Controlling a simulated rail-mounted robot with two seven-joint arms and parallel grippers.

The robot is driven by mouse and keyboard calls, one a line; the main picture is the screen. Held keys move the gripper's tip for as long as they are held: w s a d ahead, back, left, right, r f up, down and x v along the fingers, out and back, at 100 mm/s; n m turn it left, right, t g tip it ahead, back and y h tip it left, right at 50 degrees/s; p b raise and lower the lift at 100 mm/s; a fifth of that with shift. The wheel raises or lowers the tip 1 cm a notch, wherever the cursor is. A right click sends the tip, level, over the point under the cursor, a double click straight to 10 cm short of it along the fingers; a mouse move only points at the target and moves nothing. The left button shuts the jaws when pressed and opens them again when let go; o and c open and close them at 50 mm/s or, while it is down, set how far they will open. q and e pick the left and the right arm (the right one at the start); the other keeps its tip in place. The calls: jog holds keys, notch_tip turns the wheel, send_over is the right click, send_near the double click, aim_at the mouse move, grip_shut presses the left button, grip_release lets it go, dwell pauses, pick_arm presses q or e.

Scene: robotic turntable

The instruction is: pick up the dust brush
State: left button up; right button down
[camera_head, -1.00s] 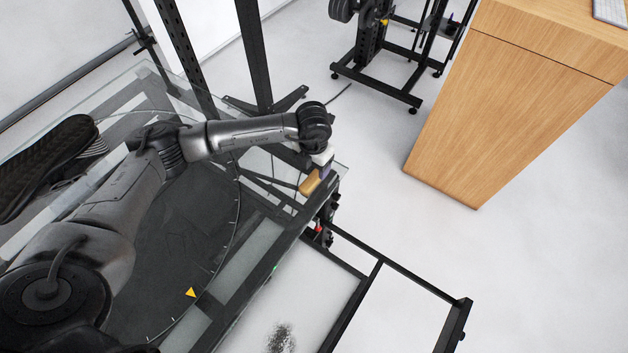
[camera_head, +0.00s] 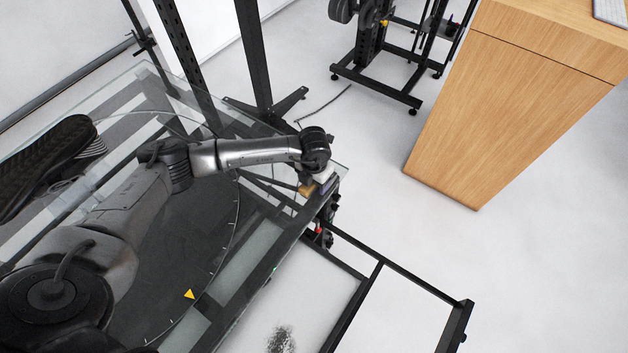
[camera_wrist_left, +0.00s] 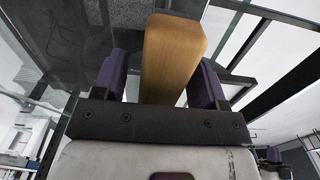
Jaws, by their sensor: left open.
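The dust brush (camera_head: 306,190) shows as a light wooden block at the right corner of the glass table, partly hidden by my left gripper (camera_head: 322,186) in the head view. In the left wrist view the wooden part of the brush (camera_wrist_left: 173,58) lies between the two purple fingers of my left gripper (camera_wrist_left: 161,75). The fingers are open, one on each side of the wood, with a gap on the left and a narrower one on the right. The bristles are hidden. My right gripper is not in view.
The glass turntable table (camera_head: 245,253) has a dark round plate with a yellow marker (camera_head: 189,294). A black shoe (camera_head: 45,155) is at the left. A black upright post (camera_head: 252,60) stands behind the table. A wooden cabinet (camera_head: 510,100) stands right, across clear floor.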

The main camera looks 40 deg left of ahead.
pick_arm(q)
jog(key=c, duration=1)
jog(key=shift+r, duration=0.1)
jog(key=shift+r, duration=0.45)
notch_tip(320, 180, up, 4)
jog(key=shift+w+d+f, duration=0.1)
jog(key=shift+w+f, duration=0.05)
jog(key=shift+f, duration=0.1)
jog(key=w+d+r, duration=0.4)
jog(key=w+d, duration=0.1)
jog(key=w+d+r, duration=0.2)
jog(key=w+d, duration=0.1)
jog(key=shift+d+r, duration=0.1)
jog(key=shift+r, duration=0.15)
